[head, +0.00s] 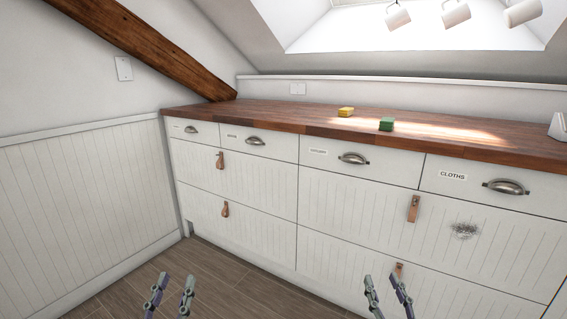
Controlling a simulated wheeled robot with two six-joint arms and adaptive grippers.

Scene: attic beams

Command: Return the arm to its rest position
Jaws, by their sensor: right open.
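My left gripper (171,294) is at the bottom of the head view, left of centre, with its two fingers apart and nothing between them. My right gripper (387,293) is at the bottom, right of centre, also open and empty. Both are in front of the white drawer unit and touch nothing that I can see. The rest of both arms is below the picture edge.
A white drawer unit (245,178) with a wooden countertop (270,115) runs along the wall, its drawers shut. A yellow sponge (346,112) and a green sponge (387,124) lie on top. A sloping beam (150,45) crosses the upper left. The wooden floor (215,280) is clear.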

